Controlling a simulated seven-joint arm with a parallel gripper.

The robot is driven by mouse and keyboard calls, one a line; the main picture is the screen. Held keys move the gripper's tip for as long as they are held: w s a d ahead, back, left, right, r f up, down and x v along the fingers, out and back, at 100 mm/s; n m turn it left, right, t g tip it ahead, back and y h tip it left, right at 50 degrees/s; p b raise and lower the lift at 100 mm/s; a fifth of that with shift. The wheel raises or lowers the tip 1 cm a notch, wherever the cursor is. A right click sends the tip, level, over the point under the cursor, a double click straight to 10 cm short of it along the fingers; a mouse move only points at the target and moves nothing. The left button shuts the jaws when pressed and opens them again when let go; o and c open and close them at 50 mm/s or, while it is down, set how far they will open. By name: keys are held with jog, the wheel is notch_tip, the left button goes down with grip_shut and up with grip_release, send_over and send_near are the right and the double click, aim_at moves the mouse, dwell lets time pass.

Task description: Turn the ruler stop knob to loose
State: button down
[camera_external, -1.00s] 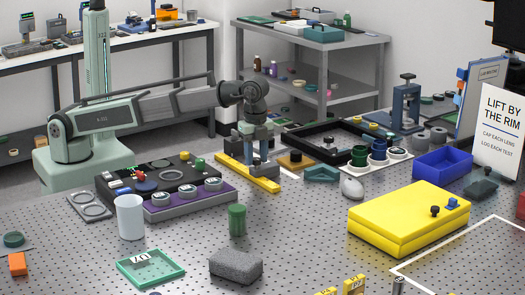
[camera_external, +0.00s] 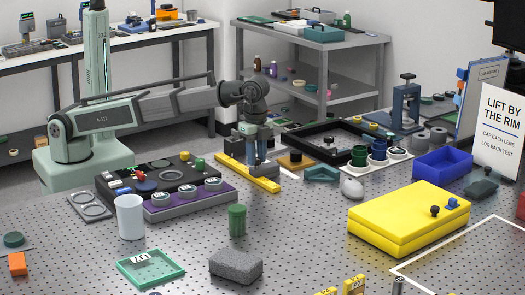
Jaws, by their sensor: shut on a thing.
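A yellow ruler (camera_external: 232,169) lies on the perforated table in the middle of the view, running from upper left to lower right. My gripper (camera_external: 258,166) points down over the ruler's middle. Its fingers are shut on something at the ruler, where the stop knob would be. The knob itself is hidden by the fingers, so its setting cannot be read.
A purple-fronted block with several round dials (camera_external: 187,200) stands left of the ruler. A green cylinder (camera_external: 237,220) stands in front. The table around the cylinder is mostly clear.

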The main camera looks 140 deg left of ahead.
aim_at(257, 159)
jog(key=n, duration=1.4)
dwell(0.5)
jog(key=c, duration=0.8)
grip_release()
jog(key=shift+c, duration=0.2)
jog(key=shift+r, duration=0.1)
notch_tip(257, 159, up, 14)
jog(key=shift+w+f, duration=0.1)
jog(key=shift+f, duration=0.1)
